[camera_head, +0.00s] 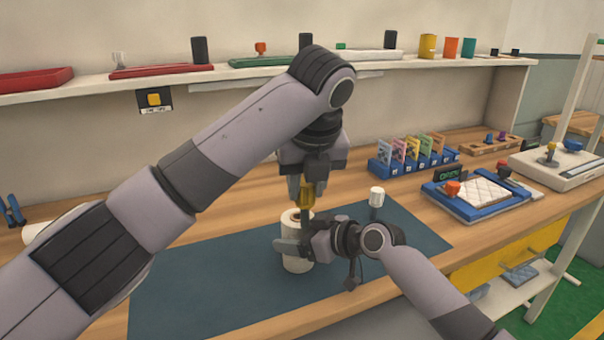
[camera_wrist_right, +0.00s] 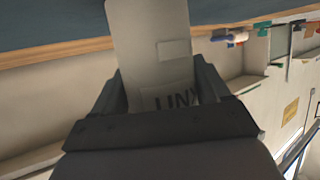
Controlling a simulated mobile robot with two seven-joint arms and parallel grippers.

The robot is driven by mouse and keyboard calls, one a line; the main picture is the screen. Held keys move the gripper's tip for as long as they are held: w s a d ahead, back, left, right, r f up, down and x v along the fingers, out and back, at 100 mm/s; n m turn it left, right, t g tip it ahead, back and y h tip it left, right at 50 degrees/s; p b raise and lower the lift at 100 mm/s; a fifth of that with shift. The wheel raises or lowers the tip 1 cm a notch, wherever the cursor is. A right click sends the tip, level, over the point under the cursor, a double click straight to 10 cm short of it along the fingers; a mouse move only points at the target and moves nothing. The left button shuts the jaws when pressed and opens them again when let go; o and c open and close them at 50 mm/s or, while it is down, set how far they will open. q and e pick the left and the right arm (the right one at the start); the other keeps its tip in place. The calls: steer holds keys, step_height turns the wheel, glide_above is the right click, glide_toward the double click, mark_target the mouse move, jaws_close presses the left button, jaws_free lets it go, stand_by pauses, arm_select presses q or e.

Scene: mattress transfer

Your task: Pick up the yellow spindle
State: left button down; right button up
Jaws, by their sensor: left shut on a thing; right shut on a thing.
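The yellow spindle (camera_head: 307,196) is upright between the fingers of my left gripper (camera_head: 306,200), which points down and is shut on it. The spindle is just above a white roll (camera_head: 297,262) standing on the dark blue mat; whether its lower end is inside the roll I cannot tell. My right gripper (camera_head: 294,247) comes from the right and is shut on the roll. In the right wrist view the roll (camera_wrist_right: 150,45) shows as a pale body with printed letters between the fingers of my right gripper (camera_wrist_right: 160,95).
The dark blue mat (camera_head: 200,290) covers the middle of the wooden bench. A white-capped post (camera_head: 376,197) stands behind my right gripper. A blue rack of coloured cards (camera_head: 412,158) and a blue tray with a white pad (camera_head: 482,195) are to the right. A shelf (camera_head: 100,88) runs along the wall.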

arm_select(q)
steer(key=s+d, duration=0.2)
steer(key=s, duration=0.9)
steer(key=shift+s+d, duration=0.15)
steer(key=shift+s, duration=0.2)
arm_select(e)
steer(key=o, duration=1.3)
